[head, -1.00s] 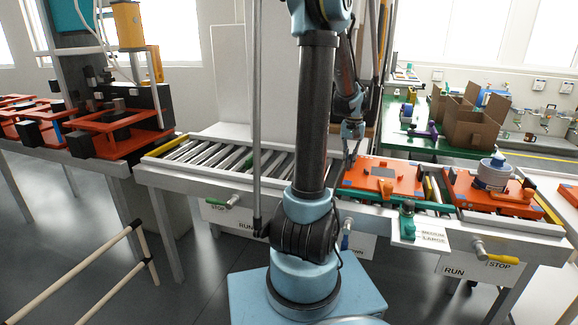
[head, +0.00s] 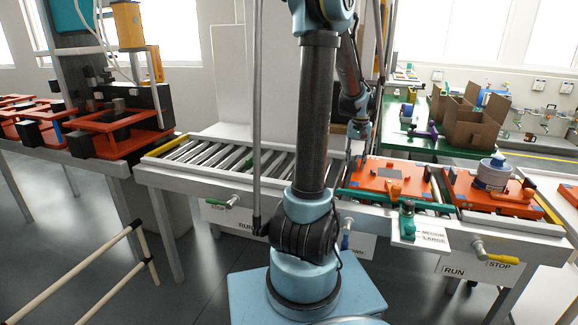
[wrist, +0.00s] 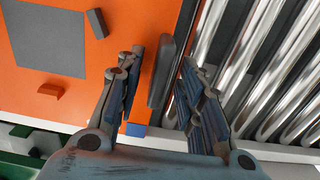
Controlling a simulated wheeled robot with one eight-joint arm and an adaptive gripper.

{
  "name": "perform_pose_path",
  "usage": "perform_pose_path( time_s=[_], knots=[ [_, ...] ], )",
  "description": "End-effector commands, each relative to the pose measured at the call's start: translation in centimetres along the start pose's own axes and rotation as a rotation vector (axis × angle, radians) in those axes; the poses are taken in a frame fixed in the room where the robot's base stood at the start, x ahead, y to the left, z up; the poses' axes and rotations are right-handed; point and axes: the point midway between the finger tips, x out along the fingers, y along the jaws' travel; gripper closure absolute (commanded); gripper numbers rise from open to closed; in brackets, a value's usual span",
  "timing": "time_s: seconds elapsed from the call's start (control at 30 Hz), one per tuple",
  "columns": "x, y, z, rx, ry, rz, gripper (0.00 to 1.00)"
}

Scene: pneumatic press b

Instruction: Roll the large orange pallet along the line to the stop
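The large orange pallet (head: 408,182) lies flat on the roller line, right of my column; a grey plate is on its top. In the wrist view the pallet (wrist: 110,20) fills the upper left, with a dark upright bar (wrist: 163,72) along its edge. My gripper (wrist: 160,112) is open, one finger over the pallet and the other over the rollers, with the bar between them and gaps visible. In the head view my gripper (head: 355,165) is at the pallet's left end.
A second orange pallet (head: 520,207) with a grey-blue part sits further right. A green fixture (head: 407,225) with a MEDIUM/LARGE label is on the front rail. Bare rollers (head: 205,155) lie to the left. A green table (head: 385,140) with cardboard boxes (head: 470,125) stands behind.

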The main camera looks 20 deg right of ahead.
Motion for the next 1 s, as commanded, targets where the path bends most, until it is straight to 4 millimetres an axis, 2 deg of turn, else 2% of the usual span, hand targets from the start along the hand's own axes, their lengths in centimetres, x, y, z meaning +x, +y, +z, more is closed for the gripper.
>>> perform_pose_path(
  time_s=[0.17, 0.7, 1.0],
  knots=[
    [-1.6, 0.0, 0.0, 0.0, 0.0, 0.001, 0.65],
    [-9.9, -0.1, 0.0, 0.0, -0.001, 0.002, 0.65],
    [-11.7, -0.4, 0.2, -0.005, 0.0, 0.002, 0.65]
  ],
)
